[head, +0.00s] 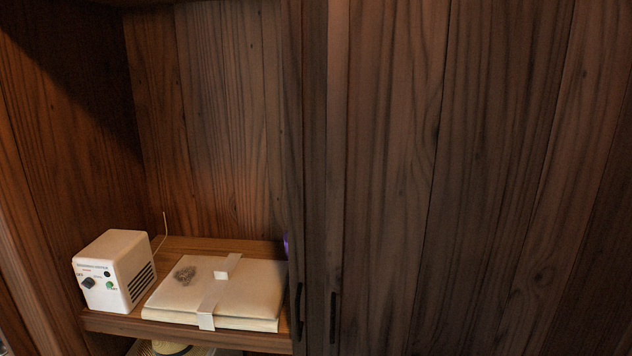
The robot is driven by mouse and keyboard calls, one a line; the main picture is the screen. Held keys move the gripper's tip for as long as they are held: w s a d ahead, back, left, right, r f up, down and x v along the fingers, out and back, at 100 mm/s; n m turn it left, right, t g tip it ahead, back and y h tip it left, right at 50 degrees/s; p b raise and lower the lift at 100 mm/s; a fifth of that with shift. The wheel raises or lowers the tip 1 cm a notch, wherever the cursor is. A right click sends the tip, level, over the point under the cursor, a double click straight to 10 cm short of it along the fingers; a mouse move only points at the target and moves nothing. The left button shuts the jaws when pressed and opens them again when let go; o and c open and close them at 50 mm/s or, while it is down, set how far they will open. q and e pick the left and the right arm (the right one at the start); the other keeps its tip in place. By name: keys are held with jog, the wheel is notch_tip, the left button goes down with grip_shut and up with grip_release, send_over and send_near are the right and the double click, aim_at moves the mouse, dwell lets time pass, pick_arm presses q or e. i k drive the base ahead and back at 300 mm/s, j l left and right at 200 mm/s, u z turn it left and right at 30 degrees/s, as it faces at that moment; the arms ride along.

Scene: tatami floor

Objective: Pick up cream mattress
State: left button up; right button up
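The cream mattress (245,294) appears as a flat, folded cream bundle lying on a wooden shelf inside an open cabinet. A pale strap runs across its middle, and a small grey patterned patch shows on its left part. Its right end reaches the edge of the dark door panel. Neither of my grippers shows in the head view.
A white box-shaped device (113,270) with knobs and a thin cord stands left of the mattress on the shelf (182,328). A straw-coloured item (172,348) shows below. Dark wooden doors (450,180) with black handles (333,316) fill the right. A purple thing (286,244) peeks out behind.

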aim_at(233, 291)
jog(key=j+z, duration=0.1)
jog(key=z, duration=0.4)
jog(key=j+z, duration=0.4)
jog(key=j, duration=0.15)
jog(key=k+j+z, duration=0.1)
jog(key=j+z, duration=0.3)
jog(key=k+j, duration=0.1)
jog(key=j, duration=0.35)
jog(key=k+j+z, duration=0.15)
jog(key=j, duration=0.25)
jog(key=k+j, duration=0.1)
jog(key=j, duration=0.3)
jog(key=k+j+z, duration=0.15)
jog(key=j, duration=0.3)
jog(key=k+j, duration=0.15)
jog(key=j, duration=0.25)
jog(key=k+j, duration=0.15)
jog(key=j, duration=0.25)
jog(key=k+j, duration=0.15)
jog(key=j, duration=0.25)
jog(key=k+j, duration=0.15)
jog(key=j, duration=0.25)
